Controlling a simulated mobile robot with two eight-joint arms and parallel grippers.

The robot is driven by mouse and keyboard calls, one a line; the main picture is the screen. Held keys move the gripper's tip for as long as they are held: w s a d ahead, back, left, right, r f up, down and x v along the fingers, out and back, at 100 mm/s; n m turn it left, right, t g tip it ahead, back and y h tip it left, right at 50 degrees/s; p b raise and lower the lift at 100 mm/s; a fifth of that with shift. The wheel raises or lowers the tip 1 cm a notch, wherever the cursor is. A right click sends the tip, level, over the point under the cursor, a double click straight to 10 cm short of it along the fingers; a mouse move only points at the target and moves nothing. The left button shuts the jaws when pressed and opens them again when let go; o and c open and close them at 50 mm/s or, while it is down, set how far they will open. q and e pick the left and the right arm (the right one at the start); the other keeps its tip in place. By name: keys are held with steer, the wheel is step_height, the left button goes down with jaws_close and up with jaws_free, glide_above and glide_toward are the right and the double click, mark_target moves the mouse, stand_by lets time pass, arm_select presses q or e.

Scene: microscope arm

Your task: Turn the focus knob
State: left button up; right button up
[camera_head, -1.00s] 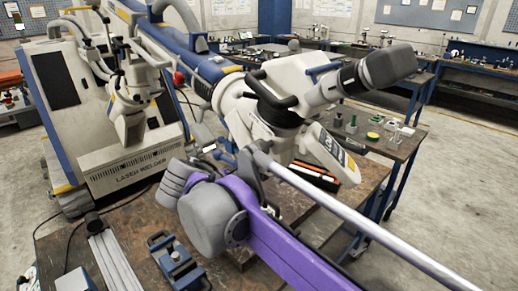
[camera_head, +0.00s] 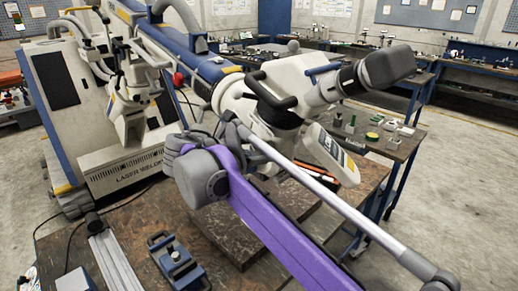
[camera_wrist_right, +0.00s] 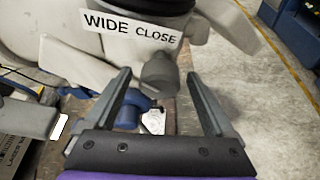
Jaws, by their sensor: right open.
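The white microscope head (camera_head: 290,80) with dark eyepieces (camera_head: 385,68) hangs over the table. In the right wrist view its white body (camera_wrist_right: 60,70) bears a label (camera_wrist_right: 130,28) reading "WIDE CLOSE". A rounded grey knob (camera_wrist_right: 160,72) sits below the label. My right gripper (camera_wrist_right: 158,76) is open and empty. The knob shows in the gap between its two fingertips, with no clear contact; the depth between them cannot be told. In the head view my purple right arm reaches in from the lower right, and its wrist hides the fingers and the knob. My left gripper is not in view.
A brown work table (camera_head: 130,230) lies below, with a blue clamp-like device (camera_head: 177,262) and a metal rail (camera_head: 113,255). A laser welder (camera_head: 120,165) stands at the left. A side table (camera_head: 395,145) with small items stands at the right.

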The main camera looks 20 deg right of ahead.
steer(key=shift+w+d+f, duration=0.2)
steer(key=shift+d, duration=0.25)
steer(key=c, duration=1.4)
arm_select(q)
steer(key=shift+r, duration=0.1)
arm_select(e)
steer(key=shift+o, duration=0.2)
steer(key=shift+r+m+t+p, duration=0.1)
steer(key=shift+m+t+p, duration=0.45)
steer(key=shift+m+t, duration=0.5)
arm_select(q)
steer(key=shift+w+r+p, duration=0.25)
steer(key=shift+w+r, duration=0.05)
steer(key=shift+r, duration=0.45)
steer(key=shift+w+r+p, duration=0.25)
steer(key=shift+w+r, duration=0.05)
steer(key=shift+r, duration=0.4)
arm_select(e)
steer(key=shift+m+t, duration=0.55)
steer(key=shift+m, duration=0.8)
